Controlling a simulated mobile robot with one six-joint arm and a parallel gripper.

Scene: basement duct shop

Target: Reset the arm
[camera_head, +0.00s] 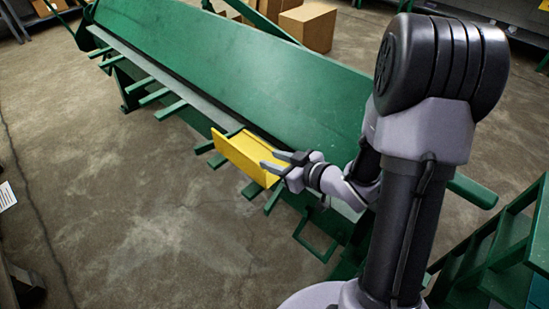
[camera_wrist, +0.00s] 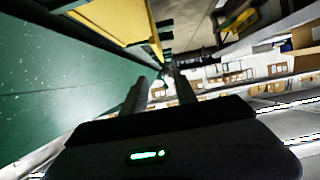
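My arm reaches over the front of a long green sheet-metal machine (camera_head: 220,62). My gripper (camera_head: 270,160) is beside the right end of a yellow tray-like piece (camera_head: 240,155) at the machine's front edge. In the wrist view, the two fingers of my gripper (camera_wrist: 160,76) stand apart with nothing visible between them. The yellow piece (camera_wrist: 115,20) shows there at the upper left, outside the fingers. I cannot tell whether a finger touches it.
Green support arms (camera_head: 172,109) stick out from the machine's front. Cardboard boxes (camera_head: 308,26) stand behind it. A green stepped rack (camera_head: 490,250) is at the lower right. The concrete floor (camera_head: 110,200) in front is mostly clear. Shelves with boxes (camera_wrist: 235,75) show in the wrist view.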

